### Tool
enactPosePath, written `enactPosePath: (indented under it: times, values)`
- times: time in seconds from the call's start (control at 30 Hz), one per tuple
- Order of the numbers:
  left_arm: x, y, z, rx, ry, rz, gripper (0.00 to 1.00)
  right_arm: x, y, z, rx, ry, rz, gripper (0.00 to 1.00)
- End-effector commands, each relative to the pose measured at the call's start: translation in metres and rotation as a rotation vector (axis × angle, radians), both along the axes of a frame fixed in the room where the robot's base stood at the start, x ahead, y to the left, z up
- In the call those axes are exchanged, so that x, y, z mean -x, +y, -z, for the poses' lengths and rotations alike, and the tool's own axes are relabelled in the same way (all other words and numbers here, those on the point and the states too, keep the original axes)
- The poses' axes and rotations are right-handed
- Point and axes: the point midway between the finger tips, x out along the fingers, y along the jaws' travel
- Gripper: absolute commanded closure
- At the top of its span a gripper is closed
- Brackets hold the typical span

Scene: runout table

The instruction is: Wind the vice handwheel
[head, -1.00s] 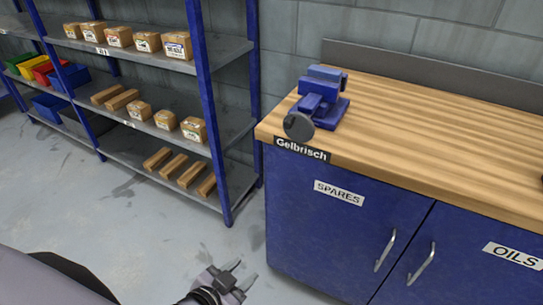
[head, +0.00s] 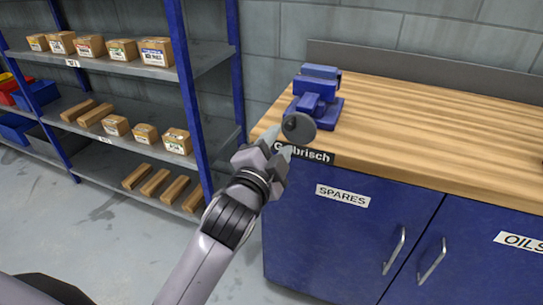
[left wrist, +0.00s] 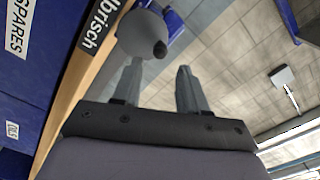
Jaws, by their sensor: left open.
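The blue vice (head: 318,85) stands on the left end of the wooden bench top. Its grey handwheel (head: 298,127), a round disc with a dark knob, faces out over the bench's front left corner. My left gripper (head: 281,142) is open and empty, with its fingers pointing up at the wheel's lower left side. In the left wrist view the handwheel (left wrist: 138,34) and its dark knob (left wrist: 160,49) lie just beyond the open fingertips (left wrist: 158,64). I cannot tell whether a fingertip touches the wheel. My right gripper is not in view.
The bench top (head: 430,130) is clear right of the vice. Below it are blue cupboards (head: 340,235) with bar handles. A blue-framed shelf rack (head: 215,125) with boxes and wooden blocks stands at the left. Free floor lies between them.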

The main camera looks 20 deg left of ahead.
Motion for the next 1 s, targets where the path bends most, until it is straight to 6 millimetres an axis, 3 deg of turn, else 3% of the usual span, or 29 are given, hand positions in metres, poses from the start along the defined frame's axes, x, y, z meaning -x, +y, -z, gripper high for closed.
enactPosePath:
  times: [0.13, 0.3, 0.63, 1.0]
  values:
    - [-0.019, 0.000, 0.001, 0.000, -0.001, -0.002, 0.57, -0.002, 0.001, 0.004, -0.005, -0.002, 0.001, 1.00]
    - [-0.037, -0.001, -0.001, 0.001, 0.002, -0.001, 0.57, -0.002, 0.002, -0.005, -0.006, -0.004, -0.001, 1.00]
    - [-0.054, -0.001, -0.002, -0.028, 0.001, -0.001, 0.57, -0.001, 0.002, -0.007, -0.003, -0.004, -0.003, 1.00]
    - [-0.054, -0.001, -0.003, -0.550, -0.016, 0.000, 0.57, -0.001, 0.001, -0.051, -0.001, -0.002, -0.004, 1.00]
